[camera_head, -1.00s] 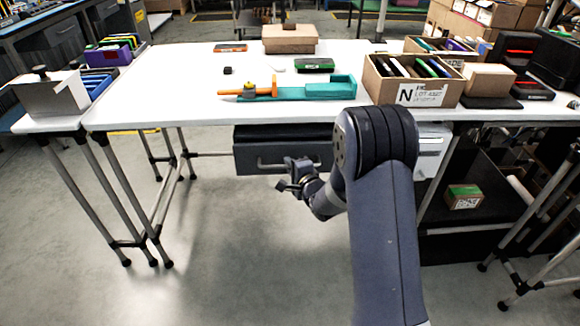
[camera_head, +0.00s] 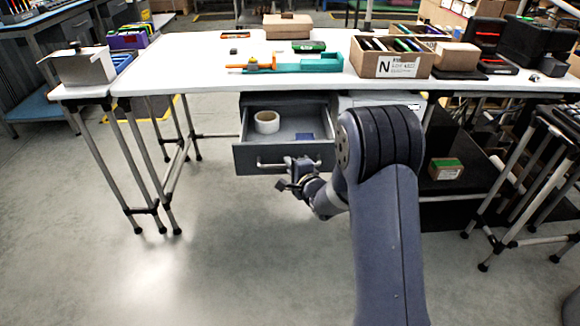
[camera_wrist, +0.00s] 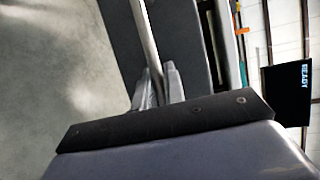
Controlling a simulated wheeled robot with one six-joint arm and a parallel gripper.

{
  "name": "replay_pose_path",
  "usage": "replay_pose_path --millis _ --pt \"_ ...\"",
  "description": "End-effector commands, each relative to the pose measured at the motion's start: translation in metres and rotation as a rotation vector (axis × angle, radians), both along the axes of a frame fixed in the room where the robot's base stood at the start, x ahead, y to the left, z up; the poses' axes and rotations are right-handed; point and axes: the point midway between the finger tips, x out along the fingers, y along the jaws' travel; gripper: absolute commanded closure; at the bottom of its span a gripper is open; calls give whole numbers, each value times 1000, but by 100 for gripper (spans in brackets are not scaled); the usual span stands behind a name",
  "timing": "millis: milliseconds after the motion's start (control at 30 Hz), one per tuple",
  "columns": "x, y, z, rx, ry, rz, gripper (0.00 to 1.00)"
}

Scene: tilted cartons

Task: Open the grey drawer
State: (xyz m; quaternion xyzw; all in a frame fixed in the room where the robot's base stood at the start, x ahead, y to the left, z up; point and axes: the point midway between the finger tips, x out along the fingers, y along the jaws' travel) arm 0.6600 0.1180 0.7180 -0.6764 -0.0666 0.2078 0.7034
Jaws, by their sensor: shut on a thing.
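The grey drawer (camera_head: 250,158) is under the white table in the head view and stands pulled out. A white roll (camera_head: 267,122) and a small blue item (camera_head: 304,136) lie inside it. My gripper (camera_head: 290,180) is at the right part of the drawer's bar handle (camera_head: 268,165). In the wrist view the fingers (camera_wrist: 160,88) are shut around the handle bar (camera_wrist: 146,40), with the drawer front (camera_wrist: 165,50) beside it.
The white tabletop (camera_head: 190,70) above holds a teal and orange tool (camera_head: 290,65), an open carton (camera_head: 390,65) marked N and other boxes. Table legs (camera_head: 150,165) stand at left. A shelf with a small green-topped box (camera_head: 446,168) is at right. The floor in front is clear.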

Motion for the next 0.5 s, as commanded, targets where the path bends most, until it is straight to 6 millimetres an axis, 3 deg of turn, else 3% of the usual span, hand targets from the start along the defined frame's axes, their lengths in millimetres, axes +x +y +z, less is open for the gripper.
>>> replay_pose_path --millis 367,400,500 --pt "0 0 0 0 0 -1 100" --pt "0 0 0 0 0 -1 88" --pt "0 0 0 0 0 -1 80"
